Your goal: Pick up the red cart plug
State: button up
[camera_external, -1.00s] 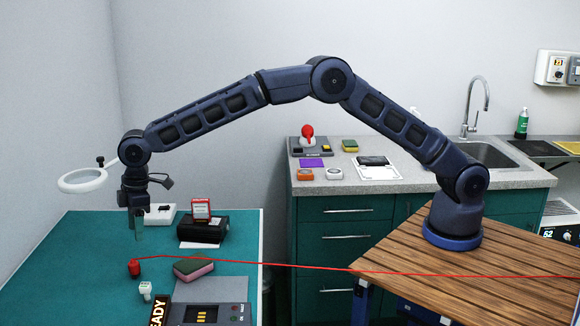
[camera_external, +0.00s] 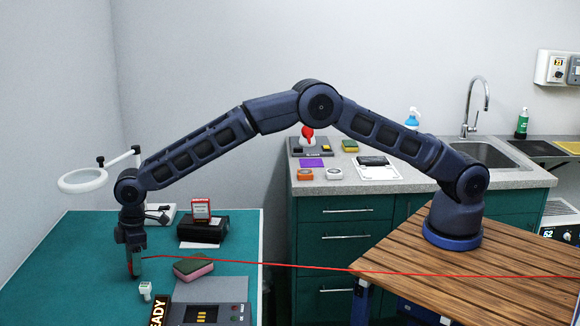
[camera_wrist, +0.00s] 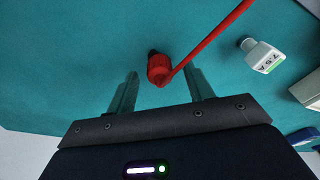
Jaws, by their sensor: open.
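The red cart plug (camera_wrist: 158,70) lies on the teal mat, with its red cable (camera_wrist: 205,45) running off to the upper right in the wrist view. In the external view it is mostly hidden by my gripper (camera_external: 134,266), and the cable stretches right from there. My gripper points down, low over the mat. In the wrist view my gripper (camera_wrist: 164,88) is open, one finger on each side of the plug's position, and the plug shows between and just beyond the fingertips. I cannot tell whether the fingers touch the plug.
A white plug marked 7.5 A (camera_wrist: 262,55) stands right of the red plug. A pink-and-green sponge (camera_external: 193,268) and a grey device (camera_external: 215,305) lie further right. A black box (camera_external: 203,228) and a magnifier lamp (camera_external: 83,181) are behind. The mat left of the gripper is clear.

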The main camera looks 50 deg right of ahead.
jog(key=shift+a+f, duration=0.1)
jog(key=shift+f, duration=0.6)
jog(key=c, duration=1.1)
jog(key=shift+o, duration=0.2)
